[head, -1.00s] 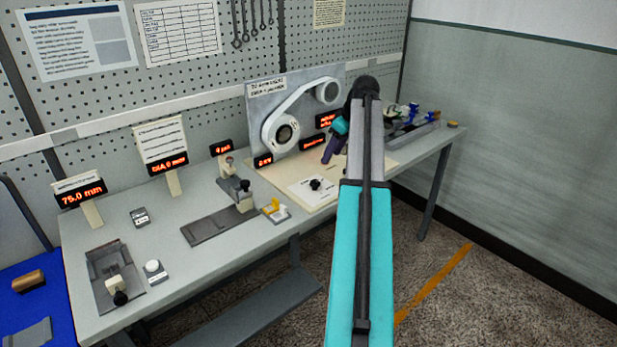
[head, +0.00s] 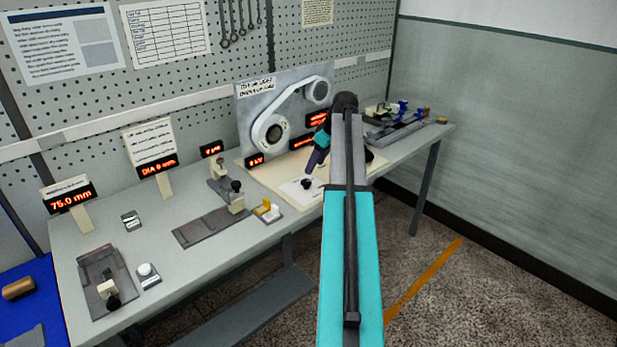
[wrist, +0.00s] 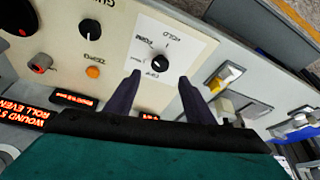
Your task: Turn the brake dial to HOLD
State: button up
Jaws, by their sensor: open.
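The brake dial is a black knob (wrist: 158,66) on a white label plate (wrist: 180,45) in the wrist view. The word HOLD is printed on that plate, with other words around the knob that are hard to read. Which word the knob points to is too small to tell. My gripper (wrist: 160,77) is open, with one dark finger on each side of the knob's near side. Whether the fingertips touch it cannot be told. In the head view the dial (head: 306,184) sits on the bench, and my gripper (head: 313,166) is just above and behind it.
A yellow-and-white part (head: 267,210) and a clamp fixture (head: 236,202) stand left of the dial. The belt-and-pulley panel (head: 285,105) rises behind.

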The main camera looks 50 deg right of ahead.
aim_at(307, 181)
jog(key=shift+p+x, duration=0.75)
jog(key=shift+x, duration=3.4)
jog(key=shift+c, duration=0.5)
